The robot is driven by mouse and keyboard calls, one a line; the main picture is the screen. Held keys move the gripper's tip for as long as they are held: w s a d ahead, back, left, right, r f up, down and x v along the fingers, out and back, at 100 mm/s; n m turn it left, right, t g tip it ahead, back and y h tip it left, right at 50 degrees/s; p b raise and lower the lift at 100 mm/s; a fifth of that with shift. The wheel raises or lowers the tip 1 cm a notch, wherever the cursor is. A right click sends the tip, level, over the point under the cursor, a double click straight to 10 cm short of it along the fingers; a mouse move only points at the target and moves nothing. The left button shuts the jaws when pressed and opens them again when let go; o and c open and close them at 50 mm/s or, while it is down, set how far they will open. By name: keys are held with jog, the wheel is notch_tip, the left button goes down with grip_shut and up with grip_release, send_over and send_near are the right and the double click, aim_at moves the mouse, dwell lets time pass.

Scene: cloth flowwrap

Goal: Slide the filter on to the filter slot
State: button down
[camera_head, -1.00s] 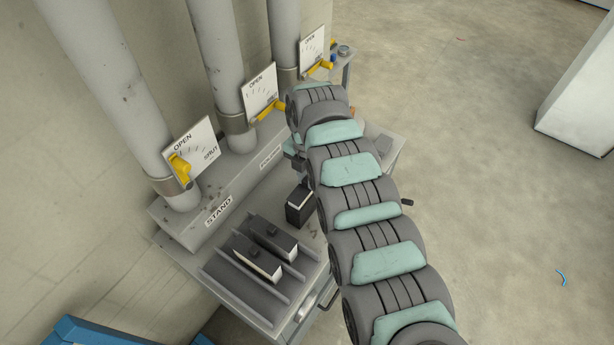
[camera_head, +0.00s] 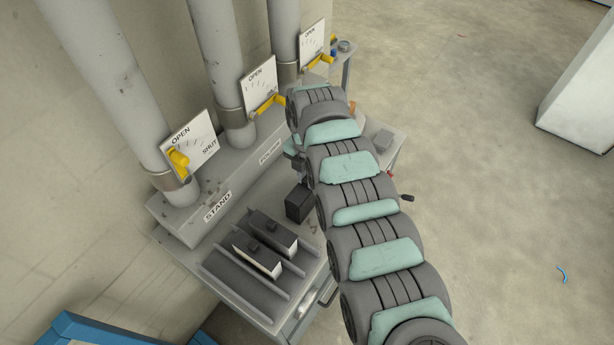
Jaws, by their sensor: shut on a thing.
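A dark block-shaped filter (camera_head: 299,203) is just left of my arm, above or at the table; I cannot tell if it touches the surface. My gripper (camera_head: 297,162) is mostly hidden behind the arm, with only a small part showing at its left edge. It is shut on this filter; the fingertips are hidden. Two more black filters sit side by side in the ribbed slot rack (camera_head: 226,277). The nearer filter (camera_head: 257,256) shows a pale side, and the other filter (camera_head: 273,232) is beside it. Bare rack channel shows to the left of them.
Three grey pipes with yellow valve handles (camera_head: 178,158) rise behind the table, above a ledge marked STAND (camera_head: 218,206). A blue-framed thing (camera_head: 70,328) is at the bottom left. A white block (camera_head: 580,100) stands at right. The floor at right is mostly clear.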

dwell(0.6)
jog(key=c, duration=1.3)
grip_release()
jog(key=shift+o, duration=0.2)
notch_tip(320, 180, up, 10)
jog(key=shift+w+f+b, duration=0.1)
jog(key=shift+f+b, duration=0.15)
jog(key=shift+b, duration=0.85)
jog(key=shift+r, duration=0.6)
jog(key=shift+s, duration=0.2)
